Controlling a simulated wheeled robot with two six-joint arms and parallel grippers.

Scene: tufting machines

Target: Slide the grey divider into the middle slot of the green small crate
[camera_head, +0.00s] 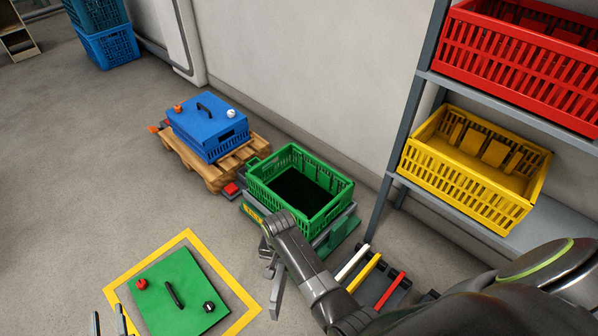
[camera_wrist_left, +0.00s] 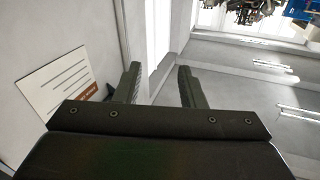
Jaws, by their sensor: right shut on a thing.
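The green small crate (camera_head: 335,205) stands open in the middle of the head view, its inside dark; I cannot make out its slots. My right gripper (camera_head: 268,262) is at the crate's near left side, outside it, partly hidden by its own arm. It is shut on the grey divider (camera_head: 277,296), which hangs down below it, apart from the crate. My left gripper (camera_head: 108,324) is at the bottom left edge of the head view. In the left wrist view its two fingers (camera_wrist_left: 160,88) are apart with nothing between them.
A rack (camera_head: 400,296) with white, yellow and red dividers stands right of my right gripper. A green lid (camera_head: 190,275) lies inside a yellow floor outline. A blue lidded crate (camera_head: 205,145) sits on a pallet (camera_head: 247,150). Shelves at right hold red (camera_head: 515,65) and yellow (camera_head: 470,190) crates.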

